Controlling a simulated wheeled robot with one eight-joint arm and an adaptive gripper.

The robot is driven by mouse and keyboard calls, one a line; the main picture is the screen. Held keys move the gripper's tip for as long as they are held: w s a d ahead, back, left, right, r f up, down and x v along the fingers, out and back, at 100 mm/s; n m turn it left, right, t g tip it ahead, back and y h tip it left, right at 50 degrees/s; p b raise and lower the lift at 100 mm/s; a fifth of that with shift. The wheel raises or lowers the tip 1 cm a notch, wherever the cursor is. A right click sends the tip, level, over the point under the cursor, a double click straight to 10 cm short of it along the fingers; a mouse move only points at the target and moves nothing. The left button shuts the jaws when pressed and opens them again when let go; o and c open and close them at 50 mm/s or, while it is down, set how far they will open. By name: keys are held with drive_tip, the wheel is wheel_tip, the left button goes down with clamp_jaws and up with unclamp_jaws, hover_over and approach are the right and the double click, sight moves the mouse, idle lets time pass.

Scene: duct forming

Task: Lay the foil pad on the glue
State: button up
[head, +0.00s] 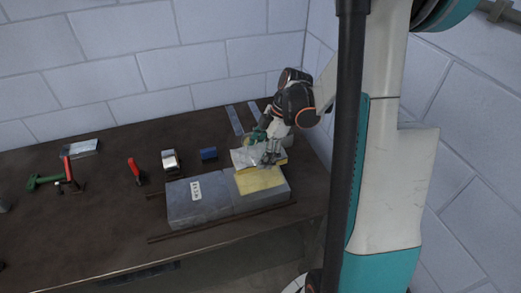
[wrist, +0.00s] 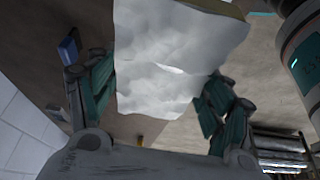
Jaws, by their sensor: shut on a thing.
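My gripper (head: 267,152) is shut on the crumpled silver foil pad (head: 243,158) above the right part of the grey duct piece (head: 200,207). In the wrist view, the pad (wrist: 165,60) lies between the green fingers of my gripper (wrist: 158,88). A pale yellow glue patch (head: 262,180) covers much of the top of the right part, just in front of and below the pad. Part of the glue is hidden by the pad and gripper. I cannot tell whether the pad's lower edge touches the surface.
Metal strips (head: 234,120) lie behind. Dark rods border the piece. The bench's left front (head: 70,235) is clear.

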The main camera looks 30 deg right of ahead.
drive_tip(key=shift+f+b, duration=3.55)
drive_tip(key=shift+f, duration=1.15)
drive_tip(key=o, duration=1.1)
drive_tip(key=v, duration=1.2)
